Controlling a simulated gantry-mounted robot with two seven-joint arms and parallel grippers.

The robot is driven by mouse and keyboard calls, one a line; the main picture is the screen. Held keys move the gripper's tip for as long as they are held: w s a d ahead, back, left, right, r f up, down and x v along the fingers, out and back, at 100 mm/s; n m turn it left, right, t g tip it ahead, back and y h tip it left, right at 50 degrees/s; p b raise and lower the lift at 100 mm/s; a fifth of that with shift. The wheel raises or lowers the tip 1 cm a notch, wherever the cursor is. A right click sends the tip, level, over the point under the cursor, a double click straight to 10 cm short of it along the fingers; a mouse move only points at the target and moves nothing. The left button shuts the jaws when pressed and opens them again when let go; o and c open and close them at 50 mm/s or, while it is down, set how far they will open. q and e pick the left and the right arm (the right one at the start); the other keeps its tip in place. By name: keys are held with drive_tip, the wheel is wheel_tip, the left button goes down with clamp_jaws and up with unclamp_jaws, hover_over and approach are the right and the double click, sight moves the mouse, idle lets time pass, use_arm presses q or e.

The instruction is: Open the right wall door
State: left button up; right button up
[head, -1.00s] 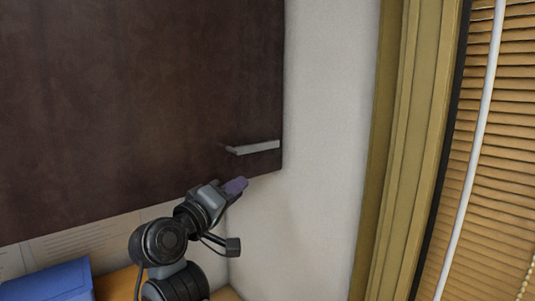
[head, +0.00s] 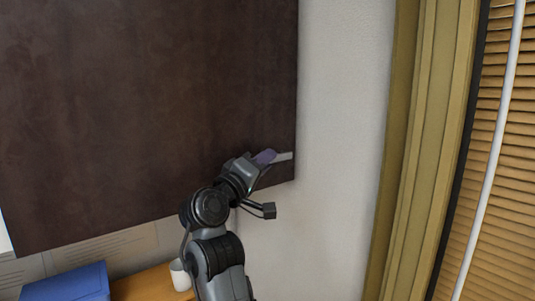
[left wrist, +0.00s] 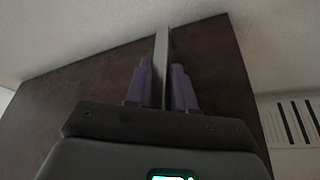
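The right wall door is a dark brown panel (head: 150,100) high on the wall. Its pale metal bar handle (head: 285,156) sits near the lower right corner; only its right end shows past my gripper in the head view. My left gripper (head: 268,156) is at the handle, reaching up from below. In the left wrist view, the handle (left wrist: 161,60) stands between the two purple fingers (left wrist: 161,85), with narrow gaps beside it, so the fingers look open around it. The fingertips' contact with the handle is hard to judge. My right gripper is not in view.
White wall (head: 340,120) lies right of the door, then a yellow-brown frame (head: 425,150) and slatted blinds (head: 510,160). Below the door are a blue box (head: 70,283), a white cup (head: 180,275) and a wooden surface (head: 142,286). A slotted vent (left wrist: 292,120) shows in the wrist view.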

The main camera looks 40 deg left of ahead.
use_arm(q)
drive_tip(key=shift+x, duration=0.75)
clamp_jaws()
